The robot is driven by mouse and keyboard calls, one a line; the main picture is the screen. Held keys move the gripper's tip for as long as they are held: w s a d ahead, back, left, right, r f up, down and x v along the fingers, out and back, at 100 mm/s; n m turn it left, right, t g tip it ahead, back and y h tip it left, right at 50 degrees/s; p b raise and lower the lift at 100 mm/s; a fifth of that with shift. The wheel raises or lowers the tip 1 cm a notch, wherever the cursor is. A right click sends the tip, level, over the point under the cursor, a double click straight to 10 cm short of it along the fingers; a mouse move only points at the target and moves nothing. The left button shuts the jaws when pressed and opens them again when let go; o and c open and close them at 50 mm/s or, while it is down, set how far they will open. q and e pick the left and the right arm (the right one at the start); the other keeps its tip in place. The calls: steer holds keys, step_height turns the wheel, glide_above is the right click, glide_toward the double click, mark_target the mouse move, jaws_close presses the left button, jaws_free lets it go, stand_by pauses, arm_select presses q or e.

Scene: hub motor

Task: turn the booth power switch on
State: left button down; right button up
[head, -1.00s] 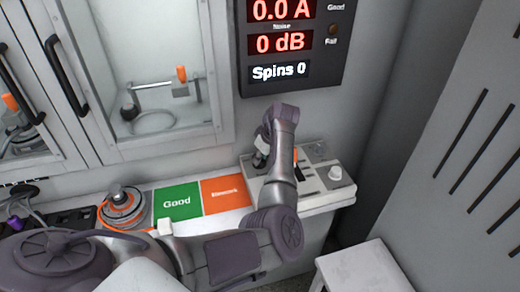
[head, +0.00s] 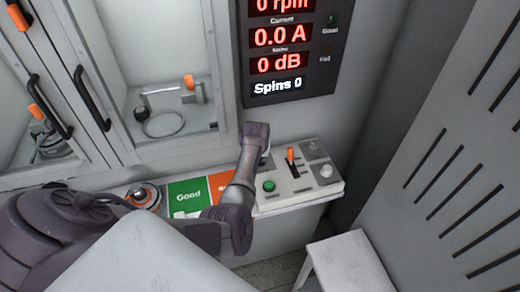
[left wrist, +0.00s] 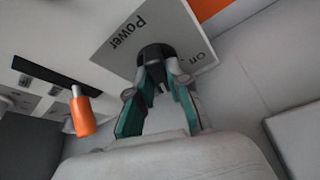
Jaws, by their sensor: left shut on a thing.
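My right gripper is not in view.
The console also carries an orange-handled lever (head: 291,156), a green button (head: 269,186) and a pale knob (head: 326,171). Above it hangs a display (head: 290,60) reading 0.0 A, 0 dB and Spins 0. A glass booth stands left; a white stool (head: 345,262) stands front right.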

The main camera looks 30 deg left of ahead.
arm_select(q)
steer(key=shift+a+r+m+h+p, duration=0.15)
steer(key=shift+m+h+p, duration=0.25)
steer(key=shift+m+p, duration=0.55)
steer(key=shift+m+t+h, duration=0.3)
steer(key=shift+m+h, duration=0.1)
steer(key=shift+m, duration=0.85)
steer(key=c, duration=1.1)
jaws_free()
steer(key=v, duration=1.1)
steer(key=shift+s+r, duration=0.15)
steer(key=shift+r, duration=0.25)
